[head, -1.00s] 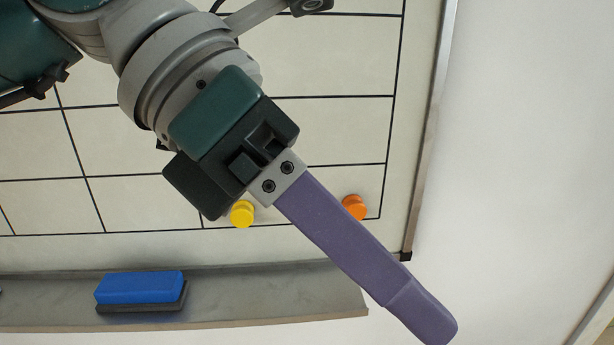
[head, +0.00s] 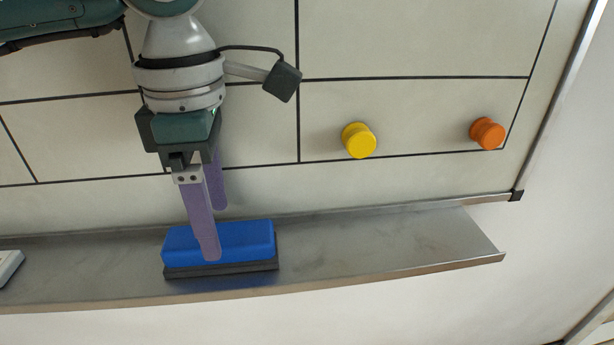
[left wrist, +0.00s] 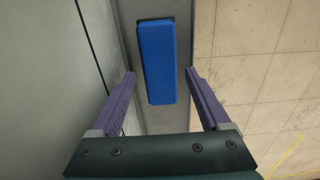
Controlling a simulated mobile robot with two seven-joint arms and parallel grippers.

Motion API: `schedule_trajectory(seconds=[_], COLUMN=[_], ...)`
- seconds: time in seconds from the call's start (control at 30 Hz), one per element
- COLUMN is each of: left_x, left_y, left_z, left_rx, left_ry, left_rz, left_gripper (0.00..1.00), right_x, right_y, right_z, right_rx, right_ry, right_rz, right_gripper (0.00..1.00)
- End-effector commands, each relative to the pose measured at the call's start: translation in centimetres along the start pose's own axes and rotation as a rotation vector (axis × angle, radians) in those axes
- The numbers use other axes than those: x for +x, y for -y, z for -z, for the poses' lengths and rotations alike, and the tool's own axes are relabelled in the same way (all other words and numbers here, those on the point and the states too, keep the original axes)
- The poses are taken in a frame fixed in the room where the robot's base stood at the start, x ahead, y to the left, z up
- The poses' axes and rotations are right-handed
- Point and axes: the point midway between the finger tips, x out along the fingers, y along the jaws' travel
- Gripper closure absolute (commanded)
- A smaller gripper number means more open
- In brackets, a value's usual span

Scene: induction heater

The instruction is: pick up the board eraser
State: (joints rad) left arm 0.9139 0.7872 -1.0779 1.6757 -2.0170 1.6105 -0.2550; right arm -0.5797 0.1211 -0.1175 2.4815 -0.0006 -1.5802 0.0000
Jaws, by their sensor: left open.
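The board eraser (head: 245,240), blue on top with a dark grey underside, lies flat on the metal tray under the whiteboard. It also shows in the left wrist view (left wrist: 157,60), ahead of and between the fingertips. My left gripper (head: 214,232) is open, with purple fingers pointing down. In the head view one finger overlaps the eraser's front and the other shows behind, near the board. In the left wrist view the gripper (left wrist: 160,73) has nothing between its fingers near the palm, and I cannot tell whether a finger touches the eraser. My right gripper is not in view.
The tray (head: 380,245) runs along the whiteboard (head: 410,115) and ends at the right. A yellow magnet (head: 359,140) and an orange magnet (head: 487,133) sit on the board. A whitish object (head: 8,266) lies on the tray at the left. The tray right of the eraser is clear.

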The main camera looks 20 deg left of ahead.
Motion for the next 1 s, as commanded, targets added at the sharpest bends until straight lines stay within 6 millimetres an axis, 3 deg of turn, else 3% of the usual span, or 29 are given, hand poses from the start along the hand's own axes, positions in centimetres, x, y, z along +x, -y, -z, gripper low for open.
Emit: schedule_trajectory(seconds=[0.2,0.47,1.0], left_x=[3.2,3.6,3.6], left_y=[0.1,0.1,0.0], left_z=[0.0,-0.1,-0.1], left_rx=[0.0,0.001,0.0], left_ry=[-0.001,0.001,0.002], left_rz=[0.003,0.002,0.002], left_gripper=[0.2,0.2,0.79], right_x=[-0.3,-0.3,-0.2], right_y=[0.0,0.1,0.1], right_z=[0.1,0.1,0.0], right_rx=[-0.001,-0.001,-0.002], right_ry=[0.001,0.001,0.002], right_rz=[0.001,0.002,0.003], right_gripper=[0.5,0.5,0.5])
